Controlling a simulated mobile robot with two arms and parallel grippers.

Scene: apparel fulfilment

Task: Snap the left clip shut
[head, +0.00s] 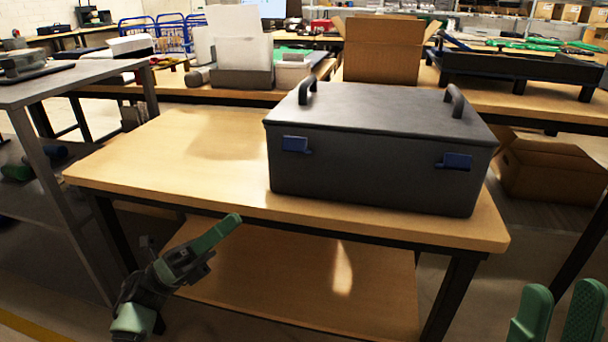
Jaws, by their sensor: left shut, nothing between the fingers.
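A closed dark grey box (370,170) stands on the wooden table, its lid down. The left clip (296,144), blue, is on the left of its front face, just under the lid edge. The right clip (454,161), also blue, is on the right of the same face. Whether either clip is latched is too small to tell. My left gripper (232,221) has green fingers, shut and empty, in front of the table edge, below and left of the left clip, touching nothing. My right gripper (562,292) is at the bottom right corner, fingers apart, empty, away from the box.
The wooden table (170,150) is bare left of the box and has a lower shelf (290,280). A grey metal table (60,80) stands at the left. Behind are an open cardboard box (382,50) and a black tray (520,68). Two dark handles rise from the lid.

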